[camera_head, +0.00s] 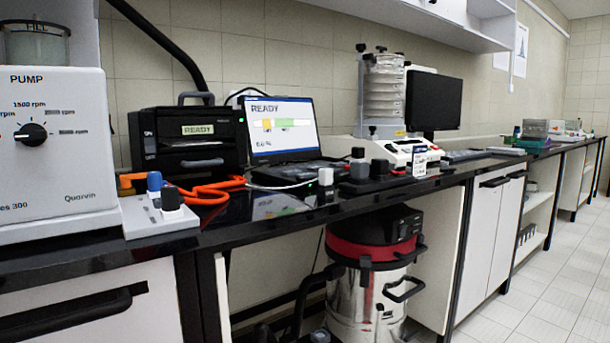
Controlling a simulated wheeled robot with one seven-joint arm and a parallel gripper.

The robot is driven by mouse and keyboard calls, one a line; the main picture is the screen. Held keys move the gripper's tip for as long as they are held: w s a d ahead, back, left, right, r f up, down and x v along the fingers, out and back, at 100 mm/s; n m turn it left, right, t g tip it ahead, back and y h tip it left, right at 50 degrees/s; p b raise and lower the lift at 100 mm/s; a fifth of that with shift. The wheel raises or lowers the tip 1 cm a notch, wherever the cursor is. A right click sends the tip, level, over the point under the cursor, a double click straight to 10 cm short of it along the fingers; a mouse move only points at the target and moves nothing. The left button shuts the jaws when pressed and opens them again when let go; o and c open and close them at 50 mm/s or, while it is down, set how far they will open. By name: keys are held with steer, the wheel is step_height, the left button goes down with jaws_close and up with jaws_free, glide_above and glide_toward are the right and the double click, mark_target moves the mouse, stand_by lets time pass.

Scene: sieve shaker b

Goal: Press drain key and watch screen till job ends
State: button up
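No drain key can be told by its label from here. A white pump (62,160), marked PUMP, stands at the left with a black dial knob (31,134) and a clear vessel marked FILL (36,42) above it. A light panel (150,222) beside it carries a blue key (154,182) and a black key (171,199). A laptop screen (284,140) reads READY above a bar with yellow and green parts; the small text below is unclear. The black printer-like box (187,155) has a small display (198,129) that also reads READY. My gripper is not in view.
The black worktop (225,229) runs away to the right. Orange cable lies behind the panel. A sieve stack (384,88), a dark monitor (434,101) and small dark blocks stand farther along. A red and steel vacuum (365,255) sits under the worktop. The tiled floor at right is clear.

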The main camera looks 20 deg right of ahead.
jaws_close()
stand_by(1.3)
